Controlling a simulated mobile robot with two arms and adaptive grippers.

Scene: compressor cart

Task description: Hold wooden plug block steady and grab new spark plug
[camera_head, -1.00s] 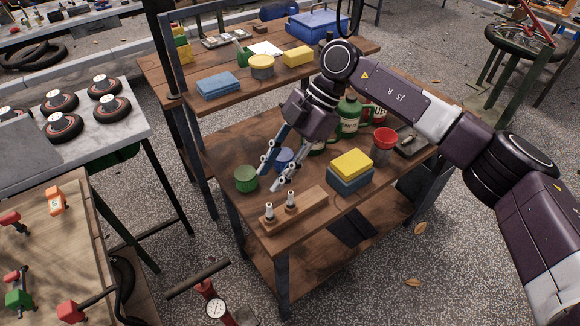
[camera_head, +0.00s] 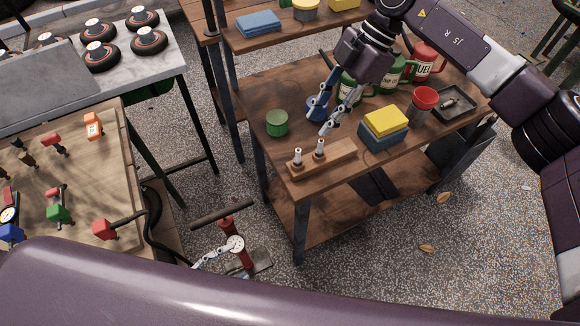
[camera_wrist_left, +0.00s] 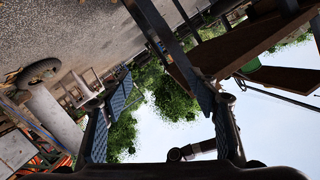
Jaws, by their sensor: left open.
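The wooden plug block (camera_head: 337,162) lies near the front edge of the workbench. Two upright spark plugs stand in it, one at the left (camera_head: 297,158) and one nearer its middle (camera_head: 320,149). My right gripper (camera_head: 322,123) is open and empty, pointing down just behind the block, its fingertips apart from the plugs. My left gripper (camera_head: 205,260) is largely hidden behind my arm at the bottom; a finger shows beside the red pump, well left of and below the block. In the left wrist view its fingers (camera_wrist_left: 160,125) are spread wide with nothing between them.
Blue and yellow sponges (camera_head: 384,130) sit right of the block. A red pump with gauge (camera_head: 236,243) stands on the floor before the wooden workbench (camera_head: 400,160).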

